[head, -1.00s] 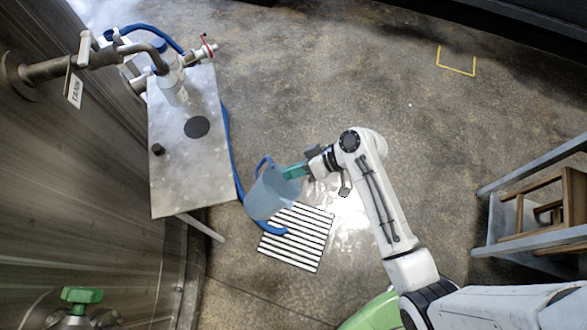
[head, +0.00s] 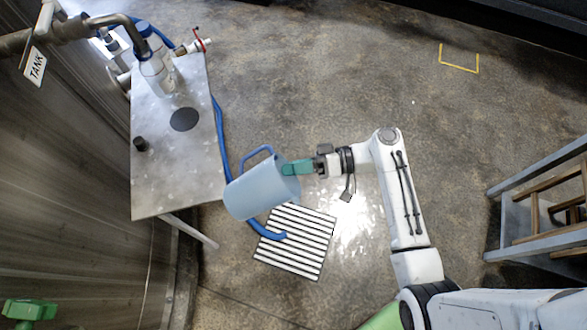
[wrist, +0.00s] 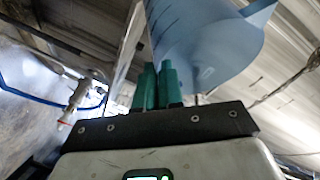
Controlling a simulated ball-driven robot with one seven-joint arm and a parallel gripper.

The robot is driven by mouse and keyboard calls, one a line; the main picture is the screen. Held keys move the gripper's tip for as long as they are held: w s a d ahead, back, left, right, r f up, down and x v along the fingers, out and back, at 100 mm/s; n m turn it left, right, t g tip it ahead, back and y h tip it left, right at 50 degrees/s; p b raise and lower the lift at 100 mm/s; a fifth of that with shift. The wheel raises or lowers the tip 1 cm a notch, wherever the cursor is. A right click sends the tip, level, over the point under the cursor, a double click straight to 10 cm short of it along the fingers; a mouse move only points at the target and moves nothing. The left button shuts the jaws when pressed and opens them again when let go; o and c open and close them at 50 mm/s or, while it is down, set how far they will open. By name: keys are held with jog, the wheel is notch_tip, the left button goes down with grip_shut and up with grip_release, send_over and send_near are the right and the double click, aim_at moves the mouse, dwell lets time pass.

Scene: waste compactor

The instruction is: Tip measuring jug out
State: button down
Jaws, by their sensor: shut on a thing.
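The measuring jug (head: 258,193) is translucent pale blue, with a blue handle on its upper side in the head view. It is tilted in the air, beside and partly over the striped floor grate (head: 306,252). My gripper (head: 290,169) reaches it from the right, its teal fingers shut on the jug; exactly which part they grip is hard to tell. In the wrist view the jug (wrist: 205,35) fills the upper middle, with dark marks on its wall, just beyond the close-set fingers (wrist: 156,88). I cannot see any liquid in it.
A metal table (head: 180,150) with a dark disc (head: 184,119), a bottle (head: 156,72) and a small black knob stands left. A blue hose (head: 226,150) runs down to the grate. A wooden-stepped frame (head: 540,205) stands right. Open floor (head: 340,70) lies beyond my arm.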

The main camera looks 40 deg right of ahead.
notch_tip(320, 180, down, 2)
jog(key=t+y+b, duration=0.1)
jog(key=b, duration=0.2)
jog(key=m+t+y+b, duration=0.1)
jog(key=y+b, duration=0.1)
jog(key=b, duration=0.1)
jog(key=shift+d+f, duration=0.15)
jog(key=shift+f, duration=0.05)
jog(key=shift+y, duration=0.3)
jog(key=shift+r, duration=0.1)
dwell(2.4)
